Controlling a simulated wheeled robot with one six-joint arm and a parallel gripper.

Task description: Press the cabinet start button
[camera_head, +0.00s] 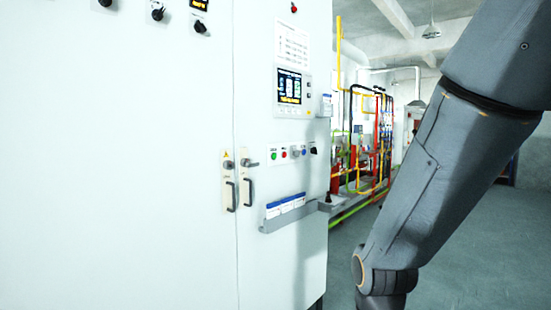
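A tall white cabinet (120,190) fills the left and middle of the head view. On its right part is a row of small controls: a green button (274,155) at the left, a red button (284,154) beside it, then a grey one and a dark knob (313,148). The labels above them are too small to read, so I cannot read which is marked start. My arm crosses the right side of the view, in front of the floor. My gripper is out of view below the frame.
A display screen (290,87) sits above the buttons. Two door handles (230,190) and a document tray (290,215) stick out from the cabinet front. Coloured pipes (375,140) stand behind it at the right. Bare floor (460,265) shows at the lower right.

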